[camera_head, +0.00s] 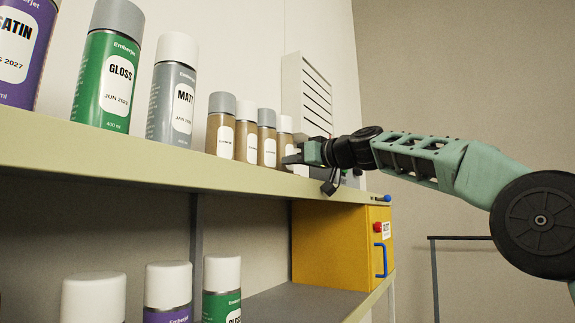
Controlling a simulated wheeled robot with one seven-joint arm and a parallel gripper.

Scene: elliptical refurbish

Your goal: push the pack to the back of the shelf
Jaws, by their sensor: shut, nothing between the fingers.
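A close row of several small tan cans (233,134) with alternating grey and white caps stands upright on the upper shelf (170,150). No other thing in view reads clearly as a pack, and I cannot tell if these cans are joined. My gripper (292,158) is shut and empty. It reaches in from the right over the shelf, its tips at the right end of the can row, overlapping the last can in the picture. Whether they touch cannot be told. The wrist hides what lies behind it on the shelf.
Tall spray cans, purple (22,50), green (108,70) and grey (172,95), stand left on the same shelf. A white louvred panel (310,95) is behind. Below are a yellow cabinet (330,245) and more cans (222,285). The shelf's front strip is clear.

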